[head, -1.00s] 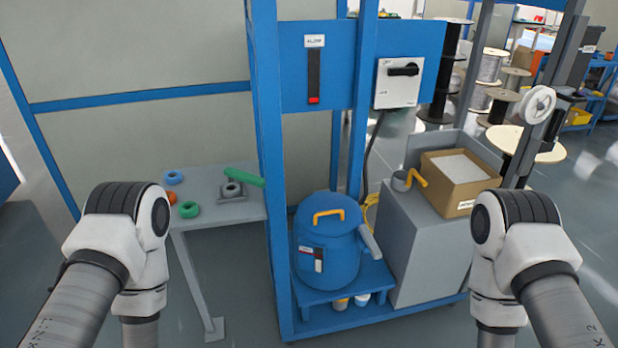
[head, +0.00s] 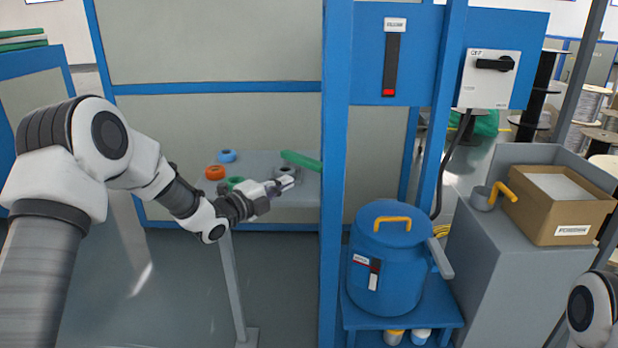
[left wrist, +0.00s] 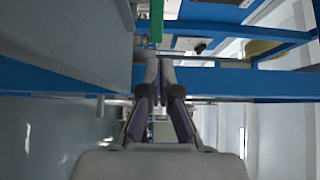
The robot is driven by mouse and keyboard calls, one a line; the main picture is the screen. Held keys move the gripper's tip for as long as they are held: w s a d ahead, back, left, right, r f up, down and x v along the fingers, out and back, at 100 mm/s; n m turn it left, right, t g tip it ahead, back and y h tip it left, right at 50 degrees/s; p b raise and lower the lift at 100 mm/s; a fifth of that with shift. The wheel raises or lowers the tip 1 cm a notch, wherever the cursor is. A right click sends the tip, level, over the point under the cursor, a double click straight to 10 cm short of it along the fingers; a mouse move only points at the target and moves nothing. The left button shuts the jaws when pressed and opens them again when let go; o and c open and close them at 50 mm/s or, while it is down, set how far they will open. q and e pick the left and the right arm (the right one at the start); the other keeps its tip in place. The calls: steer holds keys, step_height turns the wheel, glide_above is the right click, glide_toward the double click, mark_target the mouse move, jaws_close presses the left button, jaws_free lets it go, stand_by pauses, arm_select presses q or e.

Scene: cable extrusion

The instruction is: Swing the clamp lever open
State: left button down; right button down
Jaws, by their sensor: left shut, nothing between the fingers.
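The green clamp lever (head: 301,160) sticks out over the small grey table, pointing right toward the blue frame post. Its clamp holds a dark grey ring (head: 287,170), partly hidden behind my left gripper. My left gripper (head: 287,183) is shut and empty, at the table's front edge, just in front of the clamp and below the lever in the picture. In the left wrist view the fingers (left wrist: 165,82) point ahead with nothing between them. A green bar, likely the lever (left wrist: 156,22), shows beyond them at the top. My right gripper is out of view.
Blue (head: 227,156), orange (head: 214,172) and green rings lie on the grey table (head: 258,160), left of the clamp. A blue frame post (head: 336,200) stands close right of the lever.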

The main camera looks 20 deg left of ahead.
mark_target(317, 168)
arm_select(q)
steer(key=x, duration=0.9)
steer(key=shift+f, duration=0.15)
steer(key=shift+d, duration=0.1)
